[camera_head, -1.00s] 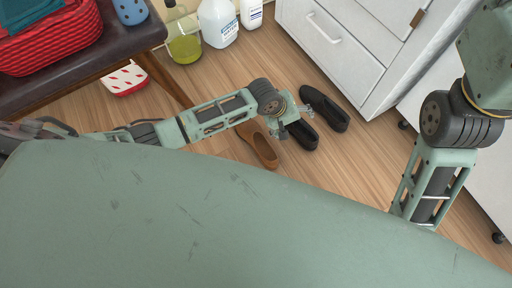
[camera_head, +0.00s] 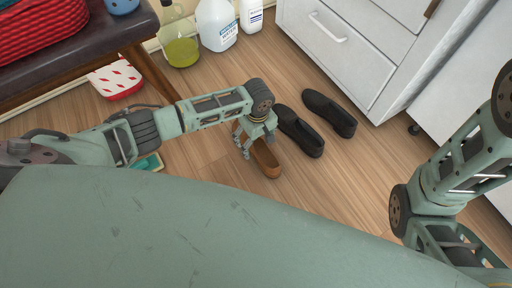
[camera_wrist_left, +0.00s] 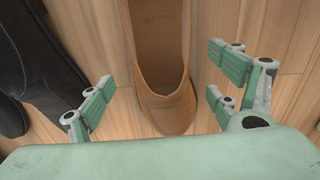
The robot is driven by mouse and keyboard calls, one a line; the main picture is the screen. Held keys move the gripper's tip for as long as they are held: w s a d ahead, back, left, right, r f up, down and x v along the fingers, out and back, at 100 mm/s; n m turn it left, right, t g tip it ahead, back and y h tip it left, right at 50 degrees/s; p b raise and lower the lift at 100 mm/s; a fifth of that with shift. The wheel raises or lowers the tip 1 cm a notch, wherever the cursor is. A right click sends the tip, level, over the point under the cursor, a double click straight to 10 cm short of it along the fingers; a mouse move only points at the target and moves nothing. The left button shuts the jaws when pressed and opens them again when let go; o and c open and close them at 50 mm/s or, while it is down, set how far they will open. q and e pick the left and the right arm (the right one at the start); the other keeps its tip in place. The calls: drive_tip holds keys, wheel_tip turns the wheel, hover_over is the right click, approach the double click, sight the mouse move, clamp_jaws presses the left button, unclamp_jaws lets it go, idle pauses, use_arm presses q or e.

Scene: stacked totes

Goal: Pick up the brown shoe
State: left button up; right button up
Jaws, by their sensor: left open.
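The brown shoe (camera_head: 266,160) lies on the wooden floor, partly hidden under my left gripper (camera_head: 256,143) in the head view. In the left wrist view the brown shoe (camera_wrist_left: 160,70) runs up the middle, its toe toward my palm. My left gripper (camera_wrist_left: 158,95) is open, with fingers on both sides of the shoe and apart from it. I cannot tell how high the fingertips are above the floor. My right gripper is out of view; only the right arm shows at the right edge.
Two black shoes (camera_head: 300,131) (camera_head: 330,113) lie right of the brown shoe. A white drawer cabinet (camera_head: 345,60) stands behind them. A dark bench (camera_head: 110,38), a yellow-green bottle (camera_head: 180,45) and white jugs (camera_head: 217,25) are at the back left. Floor in front of the black shoes is clear.

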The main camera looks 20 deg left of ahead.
sight(256, 143)
use_arm(q)
wheel_tip(256, 143, down, 2)
drive_tip(key=shift+f+b, duration=0.25)
drive_tip(key=shift+b, duration=0.5)
drive_tip(key=shift+w+r, duration=0.1)
drive_tip(key=shift+r, duration=0.05)
drive_tip(key=c, duration=1.4)
